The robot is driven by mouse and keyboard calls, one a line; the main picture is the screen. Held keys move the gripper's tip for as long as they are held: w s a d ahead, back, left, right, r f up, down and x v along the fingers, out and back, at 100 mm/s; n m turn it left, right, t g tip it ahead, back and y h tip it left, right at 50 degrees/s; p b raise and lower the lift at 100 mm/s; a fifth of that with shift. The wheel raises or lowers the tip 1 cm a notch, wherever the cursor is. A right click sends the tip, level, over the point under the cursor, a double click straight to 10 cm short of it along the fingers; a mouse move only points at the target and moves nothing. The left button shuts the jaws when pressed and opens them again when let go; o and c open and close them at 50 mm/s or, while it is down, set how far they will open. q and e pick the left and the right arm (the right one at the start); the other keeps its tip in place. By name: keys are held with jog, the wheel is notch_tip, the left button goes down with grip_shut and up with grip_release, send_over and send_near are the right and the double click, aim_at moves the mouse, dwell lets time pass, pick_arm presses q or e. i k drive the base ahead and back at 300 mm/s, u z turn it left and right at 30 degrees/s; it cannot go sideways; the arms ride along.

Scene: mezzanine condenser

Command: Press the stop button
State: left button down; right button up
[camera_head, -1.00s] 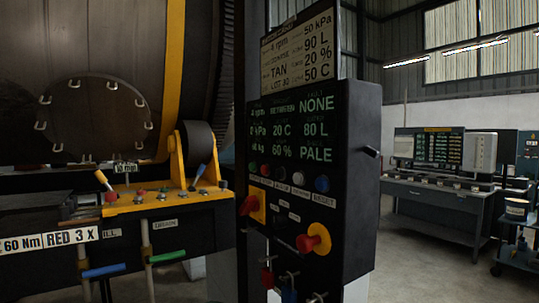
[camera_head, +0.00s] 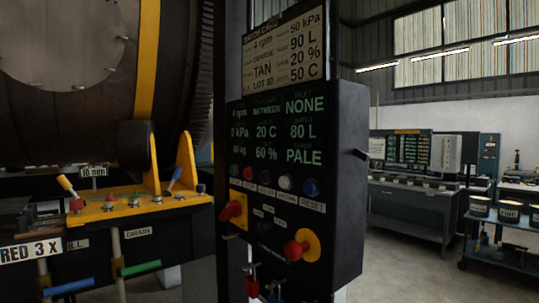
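A black control panel (camera_head: 300,190) stands upright at the centre. Below its green-lettered display (camera_head: 288,132) is a row of small buttons: green (camera_head: 234,170), red (camera_head: 248,173), black (camera_head: 265,177), white (camera_head: 285,182) and blue (camera_head: 311,187). The blue one is labelled RESET; the red button's label is too small to read surely. Lower down are two larger red knobs on yellow backings, one at the left (camera_head: 231,210) and one at the lower right (camera_head: 297,248). Neither of my grippers is in view.
A large drum (camera_head: 180,60) with a yellow band stands at the left, above a yellow valve ledge (camera_head: 135,205) with levers. A dark handle (camera_head: 362,154) sticks out from the panel's right side. A workbench (camera_head: 410,210) and a cart (camera_head: 505,255) stand behind right, with open floor before them.

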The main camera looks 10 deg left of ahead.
aim_at(247, 172)
jog(key=i, duration=0.95)
jog(key=z, duration=0.05)
